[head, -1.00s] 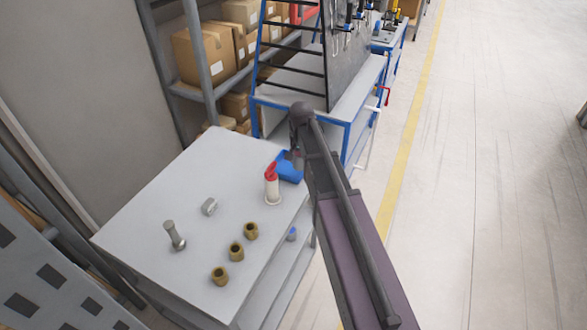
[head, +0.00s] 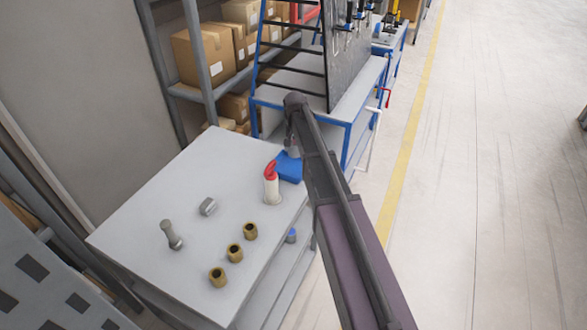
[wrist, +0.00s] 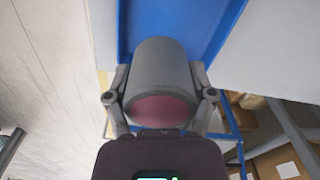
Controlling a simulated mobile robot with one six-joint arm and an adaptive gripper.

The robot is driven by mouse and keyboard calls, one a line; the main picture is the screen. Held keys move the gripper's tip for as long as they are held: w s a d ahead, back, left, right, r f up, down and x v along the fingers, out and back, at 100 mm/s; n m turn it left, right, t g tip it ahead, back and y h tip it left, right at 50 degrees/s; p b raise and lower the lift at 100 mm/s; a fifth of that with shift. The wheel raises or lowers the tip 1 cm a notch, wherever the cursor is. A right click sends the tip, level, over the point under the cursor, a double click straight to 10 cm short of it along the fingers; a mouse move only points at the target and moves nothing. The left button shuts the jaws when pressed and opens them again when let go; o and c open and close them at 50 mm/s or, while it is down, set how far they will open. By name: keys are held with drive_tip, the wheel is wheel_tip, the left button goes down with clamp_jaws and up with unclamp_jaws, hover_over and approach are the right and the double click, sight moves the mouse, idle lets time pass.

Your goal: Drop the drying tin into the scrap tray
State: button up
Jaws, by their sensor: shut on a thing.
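My gripper (wrist: 160,88) is shut on the tin (wrist: 158,72), a grey cylinder with a dull pink end, held between the two fingers in the wrist view. The scrap tray (wrist: 174,20), a blue shallow tray, lies behind and partly hidden by the tin in that view. In the head view the scrap tray (head: 289,169) sits at the far right corner of the grey table, and my gripper (head: 293,148) is over it, mostly hidden by my arm. The height of the tin above the tray cannot be told.
A white bottle with a red top (head: 271,184) stands close by the tray on the grey table (head: 190,185). A blue workbench (head: 345,110) stands behind.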

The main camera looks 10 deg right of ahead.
sight(295, 168)
drive_tip(key=shift+f, duration=0.2)
drive_tip(key=shift+f+b, duration=2.8)
drive_tip(key=shift+b, duration=0.2)
drive_tip(key=o, duration=1.2)
drive_tip(key=shift+r, duration=0.1)
